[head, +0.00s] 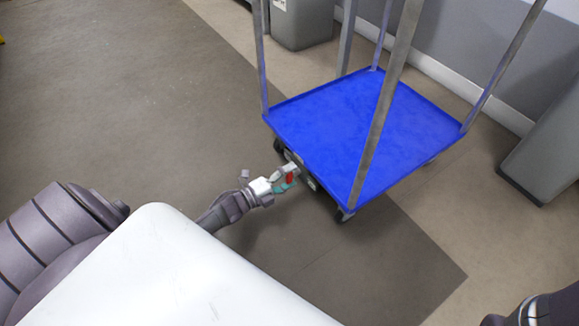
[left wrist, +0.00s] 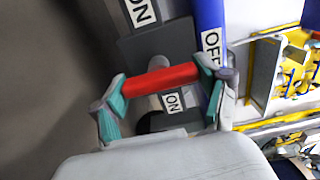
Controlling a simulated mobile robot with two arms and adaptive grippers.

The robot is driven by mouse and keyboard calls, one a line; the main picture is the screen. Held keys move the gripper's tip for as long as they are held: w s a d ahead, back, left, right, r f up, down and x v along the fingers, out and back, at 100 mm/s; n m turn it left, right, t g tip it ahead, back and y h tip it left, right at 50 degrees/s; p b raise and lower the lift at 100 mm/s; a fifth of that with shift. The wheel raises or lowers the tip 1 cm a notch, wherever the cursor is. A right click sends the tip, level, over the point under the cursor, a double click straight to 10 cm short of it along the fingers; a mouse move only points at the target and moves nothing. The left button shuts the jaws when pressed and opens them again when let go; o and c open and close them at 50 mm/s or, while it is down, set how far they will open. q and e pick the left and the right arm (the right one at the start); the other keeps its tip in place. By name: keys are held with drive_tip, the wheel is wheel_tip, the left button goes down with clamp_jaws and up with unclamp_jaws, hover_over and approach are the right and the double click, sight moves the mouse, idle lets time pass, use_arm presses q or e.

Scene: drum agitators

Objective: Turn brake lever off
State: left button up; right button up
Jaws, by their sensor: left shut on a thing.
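The blue cart (head: 340,115) stands on the floor, with a red brake lever (head: 289,178) low on its near left side. In the left wrist view the lever is a red bar (left wrist: 158,80) lying across between two teal finger pads. My left gripper (head: 281,184) is shut on this lever, one finger at each end; it also shows in the left wrist view (left wrist: 164,88). ON labels (left wrist: 173,102) and an OFF label (left wrist: 211,46) are near the bar. The lever's pivot is partly hidden. My right gripper is out of view.
Tall grey posts (head: 385,100) rise from the cart's corners. Grey cabinets (head: 301,25) and (head: 545,145) stand by the wall behind and to the right. The floor left of the cart is clear. Yellow structures (left wrist: 290,75) show at right in the wrist view.

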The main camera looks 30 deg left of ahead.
use_arm(q)
drive_tip(key=shift+s+f, duration=0.1)
drive_tip(key=o, duration=1.2)
drive_tip(key=shift+c, duration=0.2)
drive_tip(key=v, duration=1.2)
